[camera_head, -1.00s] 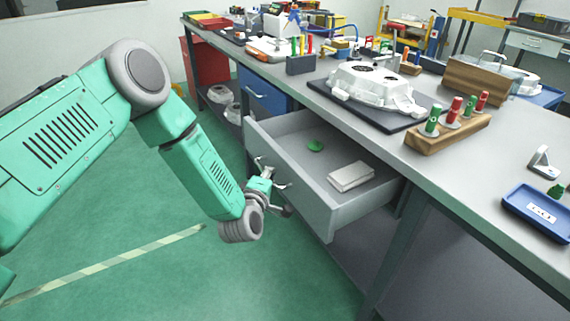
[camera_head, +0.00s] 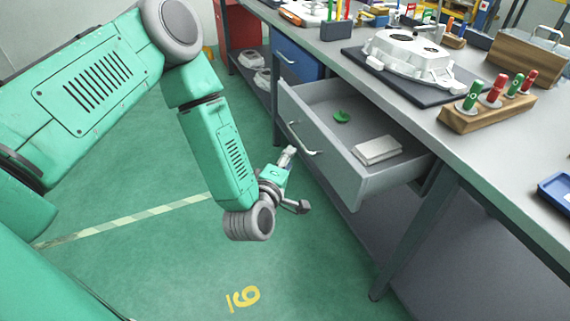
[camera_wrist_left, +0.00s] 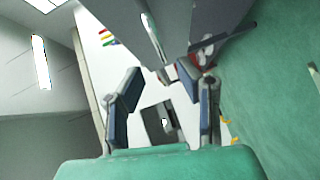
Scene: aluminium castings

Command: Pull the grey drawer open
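The grey drawer (camera_head: 335,165) stands pulled out from under the workbench, with its inside in view. Its bar handle (camera_head: 301,140) is on the front panel. A green part (camera_head: 342,117) and a white block (camera_head: 377,151) lie inside. My left gripper (camera_head: 288,158) is in front of and slightly below the handle, apart from it. In the left wrist view its two fingers (camera_wrist_left: 162,90) are spread with nothing gripped between them. My right gripper is in neither view.
A blue drawer (camera_head: 296,60) is closed beyond the grey one. The bench top (camera_head: 410,125) carries a white casting (camera_head: 415,60) on a dark mat and a wooden block (camera_head: 487,112) with red and green plugs. The green floor (camera_head: 180,270) before the drawer is clear.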

